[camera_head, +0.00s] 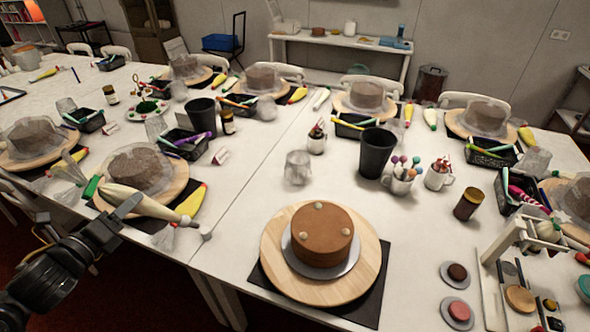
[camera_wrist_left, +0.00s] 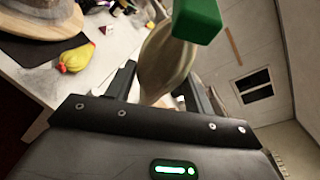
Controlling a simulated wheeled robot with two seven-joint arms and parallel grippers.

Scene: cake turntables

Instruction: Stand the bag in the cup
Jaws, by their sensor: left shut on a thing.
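My left gripper (camera_head: 128,207) is shut on a beige piping bag (camera_head: 145,204) with a green end (camera_head: 91,187). The bag is held tilted, nearly lying, in front of the left place setting. In the left wrist view the bag (camera_wrist_left: 166,62) sits between the fingers, with its green end (camera_wrist_left: 197,18) beyond. A tall black cup (camera_head: 377,153) stands upright on the table, right of the gripper and apart from the bag. A clear cup (camera_head: 298,167) and another black cup (camera_head: 201,116) also stand there. My right gripper is not in view.
A brown cake (camera_head: 320,235) sits on a wooden turntable (camera_head: 274,263) at the front. Mugs with sticks (camera_head: 400,182) and a brown jar (camera_head: 467,204) stand near the tall cup. A covered cake (camera_head: 138,168) is behind my left gripper.

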